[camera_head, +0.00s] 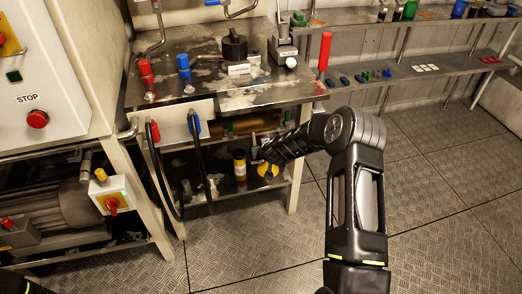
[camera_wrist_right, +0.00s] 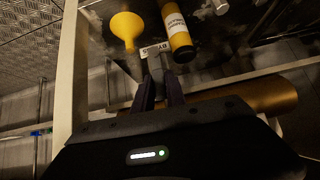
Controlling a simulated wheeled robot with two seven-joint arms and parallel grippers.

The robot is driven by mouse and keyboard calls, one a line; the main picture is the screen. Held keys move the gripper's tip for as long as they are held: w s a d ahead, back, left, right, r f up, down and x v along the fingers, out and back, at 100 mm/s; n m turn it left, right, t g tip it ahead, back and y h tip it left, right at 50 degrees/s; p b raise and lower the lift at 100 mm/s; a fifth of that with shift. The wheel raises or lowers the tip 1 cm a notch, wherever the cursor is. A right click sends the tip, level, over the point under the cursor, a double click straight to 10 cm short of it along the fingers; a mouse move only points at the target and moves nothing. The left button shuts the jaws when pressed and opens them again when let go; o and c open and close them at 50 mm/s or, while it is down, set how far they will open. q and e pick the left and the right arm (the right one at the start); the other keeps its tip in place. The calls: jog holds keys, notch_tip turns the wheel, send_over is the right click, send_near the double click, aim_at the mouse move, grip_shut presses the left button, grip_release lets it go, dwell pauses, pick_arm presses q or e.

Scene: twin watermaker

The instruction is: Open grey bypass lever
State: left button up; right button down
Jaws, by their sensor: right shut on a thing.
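In the right wrist view, a small white label reading BYPASS (camera_wrist_right: 154,50) shows just past my fingertips. The grey bypass lever (camera_wrist_right: 156,69) is between the two dark fingers of my right gripper (camera_wrist_right: 159,82), which is shut on it. Only a short grey part of the lever shows; the fingers hide the rest. In the head view my right gripper (camera_head: 262,152) reaches in from the right, under the workbench top. The lever cannot be made out clearly there.
A yellow bottle (camera_head: 239,166) and yellow funnel (camera_head: 267,170) stand on the lower shelf, close to my right gripper. A brass-coloured cylinder (camera_wrist_right: 245,98) lies close by. The metal workbench top (camera_head: 205,85) is above. Black hoses hang left; the floor at right is clear.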

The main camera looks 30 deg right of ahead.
jog(key=shift+s+f, duration=0.1)
jog(key=c, duration=1.4)
grip_release()
jog(key=shift+o, duration=0.2)
jog(key=v, duration=0.7)
jog(key=shift+s+r+p, duration=0.25)
jog(key=shift+p, duration=0.15)
jog(key=shift+a, duration=0.1)
